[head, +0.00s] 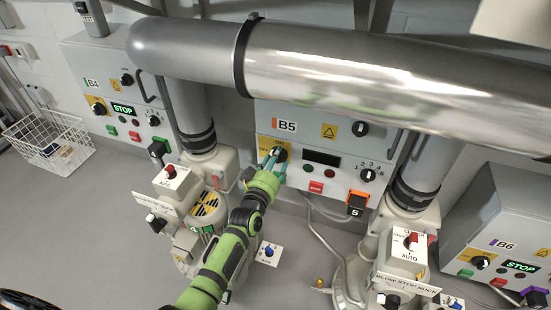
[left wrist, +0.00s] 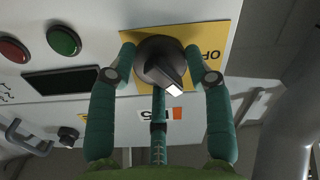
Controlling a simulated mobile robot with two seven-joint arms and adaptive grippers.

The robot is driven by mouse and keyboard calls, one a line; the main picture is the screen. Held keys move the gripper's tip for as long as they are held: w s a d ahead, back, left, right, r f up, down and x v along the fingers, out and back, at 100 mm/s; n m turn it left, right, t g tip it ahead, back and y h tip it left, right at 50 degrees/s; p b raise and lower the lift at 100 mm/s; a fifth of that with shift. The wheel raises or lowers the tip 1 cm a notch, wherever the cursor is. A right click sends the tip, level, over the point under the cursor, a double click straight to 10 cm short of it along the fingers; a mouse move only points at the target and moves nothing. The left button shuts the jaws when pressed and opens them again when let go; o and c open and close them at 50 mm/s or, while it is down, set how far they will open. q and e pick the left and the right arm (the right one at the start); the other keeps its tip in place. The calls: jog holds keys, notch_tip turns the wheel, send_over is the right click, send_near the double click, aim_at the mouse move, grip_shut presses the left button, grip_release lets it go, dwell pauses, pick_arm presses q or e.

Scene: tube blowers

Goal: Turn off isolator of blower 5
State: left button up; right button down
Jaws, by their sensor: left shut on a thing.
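The blower 5 panel (head: 345,140) is a light box labelled B5. Its isolator is a dark rotary knob (head: 282,154) on a yellow plate (head: 263,143). In the left wrist view the knob (left wrist: 163,66) has its white-tipped handle pointing down and to the right. The word OFF shows upside down on the yellow plate (left wrist: 215,55) at the right. My left gripper (head: 274,157) is shut on the knob, with one teal finger on each side of it in the left wrist view (left wrist: 162,62). The B5 display (head: 321,157) is dark. My right gripper is in neither view.
A thick metal pipe (head: 390,75) crosses above the B5 panel. Panel B4 (head: 110,75) at the left and panel B6 (head: 500,225) at the right have displays reading STOP. A white wire basket (head: 45,150) stands on the floor at the left.

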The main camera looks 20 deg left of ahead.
pick_arm(q)
jog(key=n, duration=1)
jog(key=shift+a+r+n, duration=0.1)
jog(key=shift+r+n, duration=0.15)
jog(key=shift+n, duration=0.15)
jog(key=shift+w, duration=0.1)
jog(key=o, duration=1.2)
jog(key=shift+c, duration=0.2)
jog(key=shift+f, duration=0.1)
jog(key=shift+f, duration=0.1)
